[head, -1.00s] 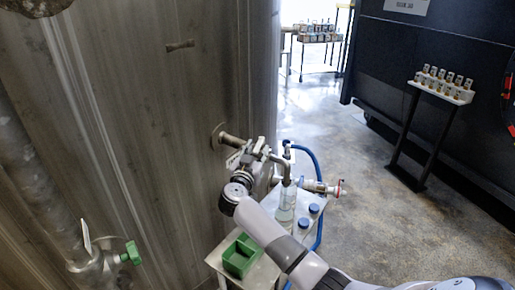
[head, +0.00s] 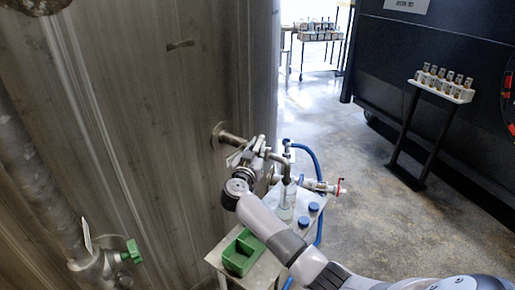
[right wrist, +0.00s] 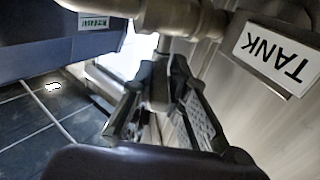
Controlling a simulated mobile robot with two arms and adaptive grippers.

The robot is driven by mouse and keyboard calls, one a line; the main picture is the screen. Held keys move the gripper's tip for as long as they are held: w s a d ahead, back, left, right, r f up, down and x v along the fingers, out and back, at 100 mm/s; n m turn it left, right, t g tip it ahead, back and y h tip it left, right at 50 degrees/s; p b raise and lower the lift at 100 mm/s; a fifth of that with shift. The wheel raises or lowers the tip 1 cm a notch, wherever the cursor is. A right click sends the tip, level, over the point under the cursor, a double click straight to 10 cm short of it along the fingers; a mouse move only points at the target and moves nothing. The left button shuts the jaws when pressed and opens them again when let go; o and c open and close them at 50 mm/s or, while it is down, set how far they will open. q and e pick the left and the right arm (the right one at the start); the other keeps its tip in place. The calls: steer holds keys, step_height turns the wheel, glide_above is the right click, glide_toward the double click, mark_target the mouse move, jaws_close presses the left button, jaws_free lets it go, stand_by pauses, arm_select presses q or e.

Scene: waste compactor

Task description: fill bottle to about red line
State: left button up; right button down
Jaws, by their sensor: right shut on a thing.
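A clear bottle (head: 287,203) stands upright on the small stand, below the bent metal spout (head: 285,168). Its liquid level and any red line are too small to tell. My right gripper (head: 250,160) is at the tank valve (head: 258,147), left of the bottle. In the right wrist view its two fingers (right wrist: 165,108) are closed around a narrow metal part, which looks like the valve handle (right wrist: 162,72). The fingers partly hide it. A white TANK label (right wrist: 272,54) hangs close by on the right. My left gripper is out of view.
The stand (head: 217,256) also holds a green bin (head: 243,253) and blue caps (head: 314,207). A red-handled valve (head: 338,187) and blue hose (head: 318,165) are to the right. The tank wall (head: 150,120) rises on the left.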

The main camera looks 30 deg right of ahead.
stand_by(0.6)
steer(key=shift+w+a+r+m+g+h+p, duration=0.1)
steer(key=shift+w+r+m+g+h+p, duration=0.1)
steer(key=shift+m+g+h+p, duration=0.4)
steer(key=shift+w+a+p, duration=0.1)
steer(key=shift+a+p, duration=0.05)
steer(key=shift+p, duration=0.2)
steer(key=m+g, duration=0.1)
steer(key=m+g+h+b, duration=0.1)
steer(key=g, duration=0.1)
steer(key=w+m+g+h+b, duration=0.1)
steer(key=shift+a+f, duration=0.15)
steer(key=shift+a, duration=0.1)
steer(key=c, duration=1.6)
jaws_free()
steer(key=shift+o, duration=0.2)
